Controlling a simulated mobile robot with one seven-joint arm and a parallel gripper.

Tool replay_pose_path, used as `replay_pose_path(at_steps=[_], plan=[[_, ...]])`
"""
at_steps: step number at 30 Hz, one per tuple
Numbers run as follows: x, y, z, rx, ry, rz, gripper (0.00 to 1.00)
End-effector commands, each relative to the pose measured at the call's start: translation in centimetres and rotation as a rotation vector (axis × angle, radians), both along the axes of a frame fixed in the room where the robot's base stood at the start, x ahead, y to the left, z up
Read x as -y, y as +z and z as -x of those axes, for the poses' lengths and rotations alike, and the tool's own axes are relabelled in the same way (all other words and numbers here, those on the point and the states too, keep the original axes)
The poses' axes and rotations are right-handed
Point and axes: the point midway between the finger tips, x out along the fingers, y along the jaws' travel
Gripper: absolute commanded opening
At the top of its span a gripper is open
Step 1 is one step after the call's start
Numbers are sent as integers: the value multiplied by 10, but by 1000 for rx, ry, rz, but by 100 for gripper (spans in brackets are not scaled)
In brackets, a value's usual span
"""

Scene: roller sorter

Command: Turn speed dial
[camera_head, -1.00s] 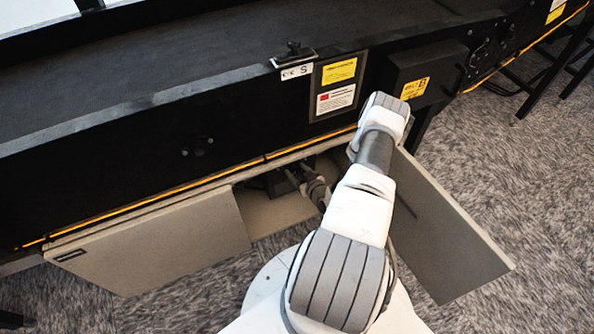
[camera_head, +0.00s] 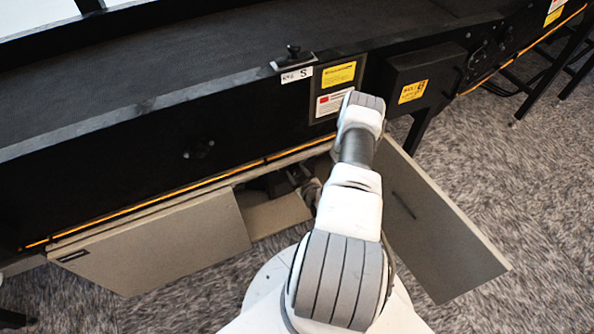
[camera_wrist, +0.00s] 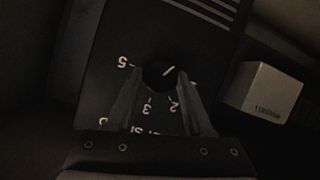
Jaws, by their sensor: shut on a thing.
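The speed dial (camera_wrist: 158,74) is a dark round knob on a black panel (camera_wrist: 205,45) with white numbers around it, seen in the wrist view. The numbers look upside down, with 5, 3 and 2 readable. My gripper (camera_wrist: 160,80) has its two fingers on either side of the knob and is shut on it. In the head view my gripper (camera_head: 302,180) reaches into the open cabinet (camera_head: 275,217) under the conveyor. There the dial is hidden, and my arm covers part of the opening.
The open cabinet door (camera_head: 440,225) stands to the right of my arm. A closed grey panel (camera_head: 155,245) lies to the left. The black conveyor side (camera_head: 110,170) is above. In the wrist view a light box with a label (camera_wrist: 262,88) sits right of the panel.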

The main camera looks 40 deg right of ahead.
Motion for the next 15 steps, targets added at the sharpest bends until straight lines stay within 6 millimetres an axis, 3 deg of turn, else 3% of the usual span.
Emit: replay_pose_path(at_steps=[15], plan=[[-5, -1, -3, -90, 4, 387, 0]])
